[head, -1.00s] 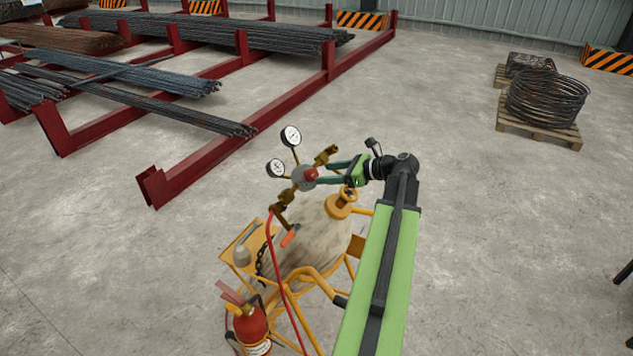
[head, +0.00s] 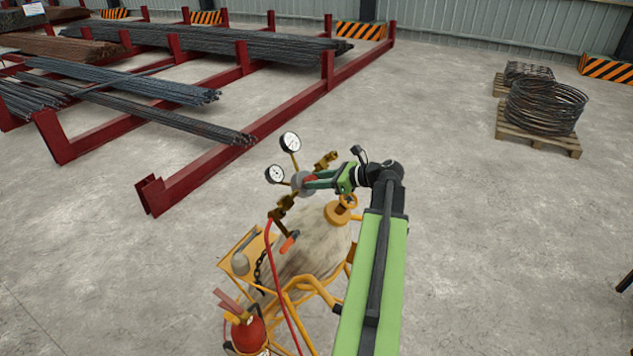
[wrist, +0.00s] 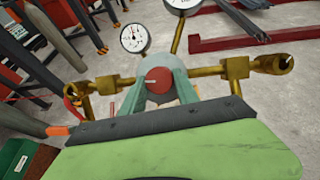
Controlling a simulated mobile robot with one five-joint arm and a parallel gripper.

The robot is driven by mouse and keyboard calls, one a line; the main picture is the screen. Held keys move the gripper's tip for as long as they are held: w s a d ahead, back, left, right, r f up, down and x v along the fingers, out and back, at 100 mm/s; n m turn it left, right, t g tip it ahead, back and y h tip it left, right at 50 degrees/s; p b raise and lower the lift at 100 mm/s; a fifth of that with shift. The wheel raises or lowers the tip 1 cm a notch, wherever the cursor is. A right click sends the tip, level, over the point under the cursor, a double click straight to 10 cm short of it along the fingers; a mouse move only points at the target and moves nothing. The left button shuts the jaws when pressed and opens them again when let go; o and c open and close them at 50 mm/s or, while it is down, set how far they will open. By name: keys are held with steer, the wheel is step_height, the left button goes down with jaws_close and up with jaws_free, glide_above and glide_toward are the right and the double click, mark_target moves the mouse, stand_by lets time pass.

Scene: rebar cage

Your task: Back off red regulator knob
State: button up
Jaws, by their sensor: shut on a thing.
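The red regulator knob (wrist: 158,80) faces the wrist camera on the grey regulator body, with brass fittings (wrist: 236,70) on both sides. In the head view only a bit of the red knob (head: 310,180) shows, between the green fingers. My gripper (head: 311,182) reaches it from the right and is shut on it. In the wrist view the green fingers of my gripper (wrist: 158,86) stand on either side of the knob. Two white round gauges stand above the regulator, one left (head: 275,174) and one higher (head: 290,142).
The regulator sits on a pale cylinder (head: 312,245) in a yellow cart (head: 318,290). A red hose (head: 277,270) hangs down, and a red fire extinguisher (head: 249,332) stands at the front. Red racks with rebar (head: 215,165) lie behind left. Open concrete floor is on the right.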

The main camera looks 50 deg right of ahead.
steer(key=shift+a, duration=0.4)
jaws_close()
steer(key=shift+d, duration=0.4)
steer(key=n, duration=0.2)
steer(key=n+g+y+p, duration=0.1)
steer(key=n, duration=0.2)
steer(key=shift+w+d+r, duration=0.1)
steer(key=shift+d, duration=0.05)
steer(key=shift+n+g+y+p, duration=0.5)
steer(key=shift+n+p, duration=0.05)
steer(key=shift+n, duration=1.05)
steer(key=o, duration=1.2)
jaws_free()
